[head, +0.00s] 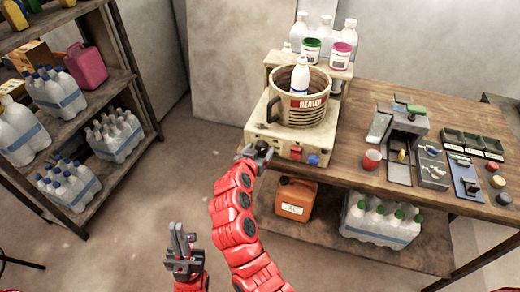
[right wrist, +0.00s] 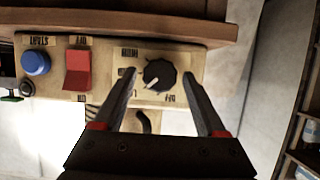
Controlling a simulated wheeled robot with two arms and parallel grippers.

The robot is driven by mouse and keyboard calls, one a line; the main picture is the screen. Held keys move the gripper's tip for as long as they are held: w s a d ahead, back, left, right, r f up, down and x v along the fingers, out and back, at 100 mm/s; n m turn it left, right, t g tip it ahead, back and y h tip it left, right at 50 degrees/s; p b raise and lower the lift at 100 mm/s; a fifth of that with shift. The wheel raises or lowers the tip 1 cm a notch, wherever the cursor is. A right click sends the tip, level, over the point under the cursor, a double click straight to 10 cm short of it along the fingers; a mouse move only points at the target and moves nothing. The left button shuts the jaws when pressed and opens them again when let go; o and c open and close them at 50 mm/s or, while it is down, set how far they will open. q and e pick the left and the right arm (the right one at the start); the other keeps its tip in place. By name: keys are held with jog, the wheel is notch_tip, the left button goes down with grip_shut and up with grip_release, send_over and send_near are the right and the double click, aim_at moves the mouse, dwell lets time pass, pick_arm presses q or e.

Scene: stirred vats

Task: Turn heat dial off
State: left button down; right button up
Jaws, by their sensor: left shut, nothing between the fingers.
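The black round heat dial (right wrist: 160,73) sits on the cream front panel of the heater box (head: 258,133). Its white pointer slants to the lower left in the right wrist view, toward the side with the low and off marks; I cannot tell the exact mark. My right gripper (head: 256,152) is at the panel's left end and hides the dial in the head view. In the right wrist view its fingers (right wrist: 160,82) are apart, one on each side of the dial; contact is unclear. My left gripper (head: 181,238) is shut and empty, low over the floor.
On the panel are a red switch (right wrist: 77,70) and a blue button (right wrist: 36,62). A pot marked HEATER (head: 303,103) with a white bottle stands on top. An orange jug (head: 295,199) is on the shelf below. A bottle rack (head: 70,120) stands left; floor between is clear.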

grip_shut()
jog(key=shift+w+a+f+n+h+b, duration=0.1)
jog(key=shift+n+h+b, duration=0.3)
jog(key=shift+n+b, duration=0.2)
jog(key=shift+a+f+n+h+b, duration=0.1)
jog(key=shift+n+h+b, duration=0.3)
jog(key=shift+n+b, duration=0.2)
jog(key=shift+a+n+g+h+b, duration=0.1)
jog(key=shift+n+g+h+b, duration=0.35)
jog(key=shift+n, duration=0.35)
jog(key=shift+n+h+b, duration=0.4)
jog(key=shift+n+h, duration=0.35)
jog(key=shift+n, duration=0.35)
